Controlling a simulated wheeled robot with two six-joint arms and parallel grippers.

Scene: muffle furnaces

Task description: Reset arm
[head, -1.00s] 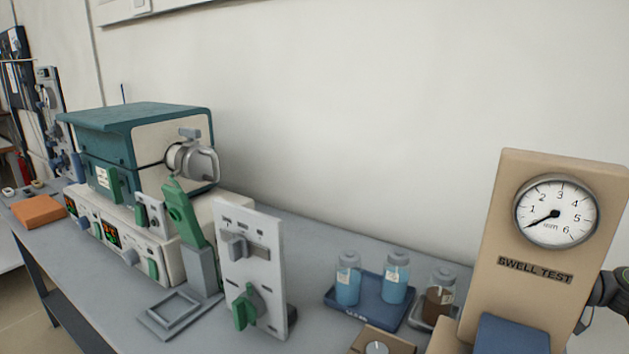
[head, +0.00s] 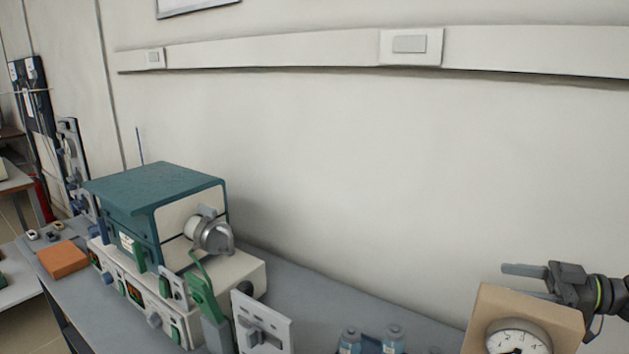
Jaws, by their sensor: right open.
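My right gripper (head: 527,281) is at the right of the head view, its arm coming in from the right edge. It is open and empty, with its fingers pointing left. It shows above and behind the top of the tan swell-test gauge box (head: 497,305), whose lower part is cut off by the frame. I cannot tell whether the lower finger touches the box. My left gripper is not in view.
A white switch panel (head: 262,322) and blue bottles (head: 393,339) stand in front. The wall above is clear below the white trunking (head: 270,50).

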